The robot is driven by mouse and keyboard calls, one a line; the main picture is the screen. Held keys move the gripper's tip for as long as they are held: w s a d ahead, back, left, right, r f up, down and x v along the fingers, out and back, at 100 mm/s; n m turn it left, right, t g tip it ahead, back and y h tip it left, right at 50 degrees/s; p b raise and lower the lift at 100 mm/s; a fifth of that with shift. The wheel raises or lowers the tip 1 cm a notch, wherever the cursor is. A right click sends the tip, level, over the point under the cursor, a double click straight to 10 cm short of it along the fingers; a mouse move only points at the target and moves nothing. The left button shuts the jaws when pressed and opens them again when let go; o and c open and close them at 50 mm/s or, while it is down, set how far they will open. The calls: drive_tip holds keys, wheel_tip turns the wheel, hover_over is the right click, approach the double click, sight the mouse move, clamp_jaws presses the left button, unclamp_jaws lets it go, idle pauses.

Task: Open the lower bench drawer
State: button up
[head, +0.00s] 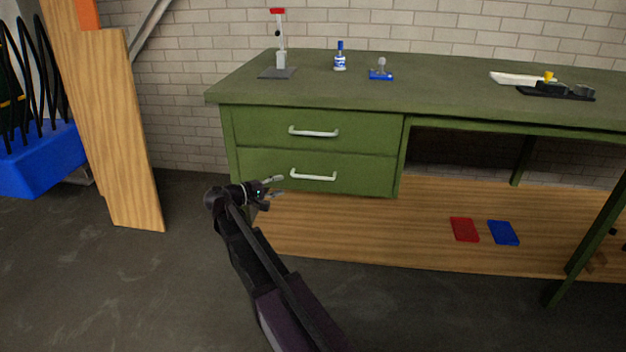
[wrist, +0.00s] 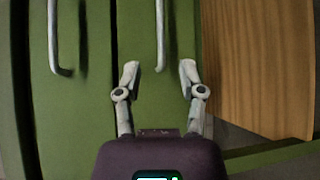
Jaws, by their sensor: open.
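The lower bench drawer (head: 365,175) is the lower of two green drawers at the left of the bench in the head view, and it looks shut. Its pale bar handle (head: 313,176) runs level across its front. My gripper (head: 279,187) is open and empty, just left of and slightly below the handle's left end. In the wrist view the scene is turned on its side. There the lower drawer's handle (wrist: 160,38) ends between the two open fingertips of my gripper (wrist: 159,72). I cannot tell how much depth lies between fingers and handle.
The upper drawer (head: 375,130) with its own handle (head: 314,132) is just above and looks shut. A wooden board (head: 370,235) lies below the drawers, with red (head: 464,229) and blue (head: 503,232) pads. A wooden post (head: 115,130) stands at left. Floor in front is clear.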

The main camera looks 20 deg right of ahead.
sight(313, 177)
drive_tip(key=shift+d, duration=0.1)
drive_tip(key=b+x, duration=0.2)
drive_tip(key=x, duration=1.1)
drive_tip(key=shift+w+d+f, duration=0.1)
drive_tip(key=shift+d, duration=0.2)
clamp_jaws()
drive_tip(key=shift+a, duration=0.15)
